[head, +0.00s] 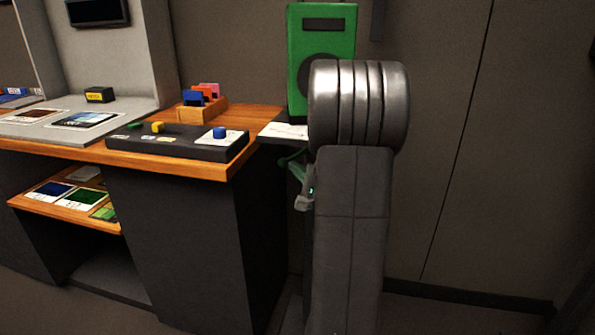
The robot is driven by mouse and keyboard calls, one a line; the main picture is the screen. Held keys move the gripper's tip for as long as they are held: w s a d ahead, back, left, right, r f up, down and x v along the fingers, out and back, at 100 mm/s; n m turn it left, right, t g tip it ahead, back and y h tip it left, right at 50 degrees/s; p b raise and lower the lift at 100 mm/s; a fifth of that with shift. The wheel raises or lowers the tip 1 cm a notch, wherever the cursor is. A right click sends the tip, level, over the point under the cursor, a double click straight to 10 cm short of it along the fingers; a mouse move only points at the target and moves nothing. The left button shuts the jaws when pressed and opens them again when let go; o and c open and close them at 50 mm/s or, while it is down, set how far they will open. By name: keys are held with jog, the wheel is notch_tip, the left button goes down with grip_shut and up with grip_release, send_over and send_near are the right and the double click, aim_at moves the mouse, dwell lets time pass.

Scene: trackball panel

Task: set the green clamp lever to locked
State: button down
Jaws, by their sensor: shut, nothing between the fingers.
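A green lever-like piece (294,167), which looks like the clamp lever, shows just left of my arm, beside the right end of the desk. Its left end is a thin rounded tip, and my arm covers its right side. I cannot tell its setting from here. My gripper (303,202) shows as a small grey part right below the green piece, mostly hidden by my arm. It is shut and holds nothing. Whether it touches the green piece cannot be told.
A dark control panel (178,143) with green, yellow and blue controls lies on the wooden desk (215,170). A wooden holder (203,110) with coloured cards stands behind it. A tall green box (320,45) stands behind my arm. The floor and wall at right look clear.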

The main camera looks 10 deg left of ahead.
jog(key=shift+a+r+m+t+y, duration=0.3)
jog(key=shift+a+r+m+t, duration=0.15)
jog(key=shift+m+t, duration=0.15)
jog(key=shift+f, duration=0.15)
